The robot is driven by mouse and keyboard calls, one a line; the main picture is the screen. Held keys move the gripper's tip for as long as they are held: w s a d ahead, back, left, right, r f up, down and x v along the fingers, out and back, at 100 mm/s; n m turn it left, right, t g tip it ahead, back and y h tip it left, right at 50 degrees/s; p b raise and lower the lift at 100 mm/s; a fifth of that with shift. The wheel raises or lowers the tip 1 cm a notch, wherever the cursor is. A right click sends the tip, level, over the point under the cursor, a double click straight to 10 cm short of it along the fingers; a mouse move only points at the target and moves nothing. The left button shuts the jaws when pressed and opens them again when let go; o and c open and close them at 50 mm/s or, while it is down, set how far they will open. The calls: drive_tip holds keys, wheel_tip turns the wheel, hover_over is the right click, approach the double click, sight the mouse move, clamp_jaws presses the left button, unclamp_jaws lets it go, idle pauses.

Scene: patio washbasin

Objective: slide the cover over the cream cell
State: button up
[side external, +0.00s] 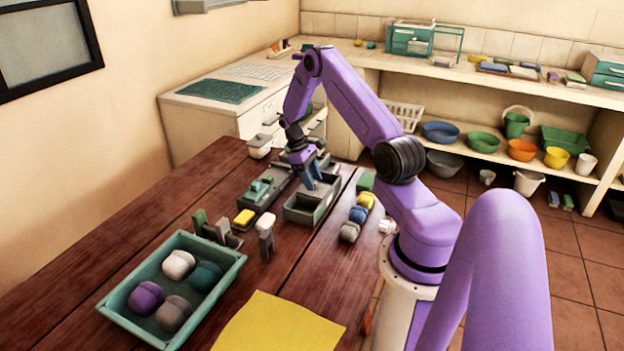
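My gripper (311,184) points down at the grey-green box (325,208), with its blue fingertips at or just above the box's back part. Its fingers overlap in this view, so I cannot tell whether they are apart or hold something. To the left of the box is a long grey holder (272,186) with a green sliding piece (258,188), perhaps the cover, on its near part. A yellow block (244,217) sits at the holder's near end. I cannot make out a cream cell; the arm and box walls hide part of the insides.
A teal tray (118,301) with several rounded lumps stands at the front left, beside a yellow cloth (280,325). Small upright tools (265,236) stand behind the cloth. Coloured rolls (358,214) lie right of the box. A lidded pot (259,146) stands at the back.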

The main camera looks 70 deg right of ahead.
drive_tip(key=v, duration=1.7)
drive_tip(key=shift+r, duration=0.15)
drive_tip(key=shift+w+a, duration=0.15)
